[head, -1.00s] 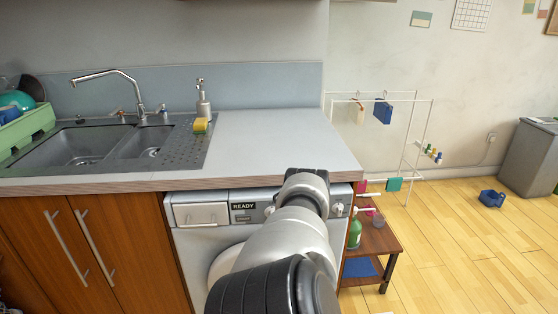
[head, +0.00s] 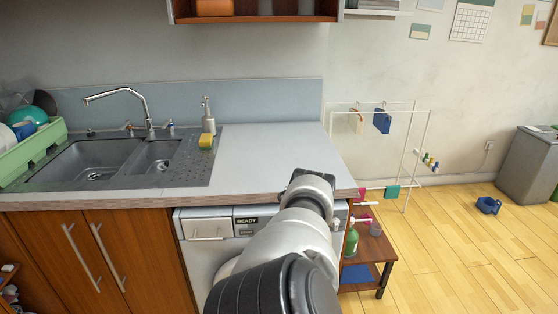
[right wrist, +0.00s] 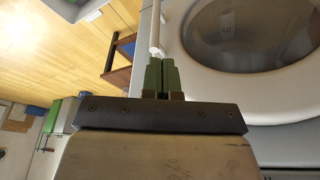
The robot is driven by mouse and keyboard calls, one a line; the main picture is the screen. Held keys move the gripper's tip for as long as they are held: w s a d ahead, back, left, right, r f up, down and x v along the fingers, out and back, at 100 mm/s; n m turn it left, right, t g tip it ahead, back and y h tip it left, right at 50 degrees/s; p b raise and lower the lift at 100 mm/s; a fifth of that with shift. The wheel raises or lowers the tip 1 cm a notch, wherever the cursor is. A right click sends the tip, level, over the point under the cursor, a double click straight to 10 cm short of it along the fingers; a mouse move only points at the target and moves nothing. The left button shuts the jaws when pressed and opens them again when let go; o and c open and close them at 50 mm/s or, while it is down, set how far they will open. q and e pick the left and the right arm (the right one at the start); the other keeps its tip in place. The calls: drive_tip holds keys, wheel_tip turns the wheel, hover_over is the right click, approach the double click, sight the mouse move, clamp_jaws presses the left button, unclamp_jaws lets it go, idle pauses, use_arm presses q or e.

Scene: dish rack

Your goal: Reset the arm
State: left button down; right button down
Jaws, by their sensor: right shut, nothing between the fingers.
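My right gripper (right wrist: 161,78) shows in the right wrist view. Its two green fingers are together, with nothing between them. The round washing machine door (right wrist: 256,28) is to the right of the fingers in that view. In the head view my right arm reaches up from the bottom middle, in front of the washing machine (head: 208,228) and the counter edge. Its fingers are hidden from the head view. My left gripper is in neither view now.
The counter (head: 270,150) is clear right of the sink (head: 95,158). A sponge (head: 206,141) and soap dispenser (head: 208,118) stand beside the sink. The green dish rack (head: 35,155) is at the left. A low wooden shelf (head: 375,248) stands right of the machine.

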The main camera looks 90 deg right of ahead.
drive_tip(key=p+v, duration=0.1)
drive_tip(key=v, duration=0.2)
drive_tip(key=w+a+f+m+t+y, duration=0.1)
drive_tip(key=w+a+f+m+t, duration=0.25)
drive_tip(key=a+f+m, duration=0.75)
drive_tip(key=w+a+f+m+t+y, duration=0.15)
drive_tip(key=w+a+f+m, duration=0.45)
drive_tip(key=m, duration=0.8)
drive_tip(key=s+a+f+m+g, duration=0.1)
drive_tip(key=s+a+f+m, duration=0.1)
drive_tip(key=a+m, duration=0.9)
drive_tip(key=s+a+f+m+g, duration=0.1)
drive_tip(key=a+f+m, duration=0.4)
drive_tip(key=a+m, duration=0.6)
drive_tip(key=shift+s+a+g+y, duration=0.35)
drive_tip(key=shift+s+a, duration=0.1)
drive_tip(key=shift+a, duration=0.75)
drive_tip(key=shift+s, duration=0.1)
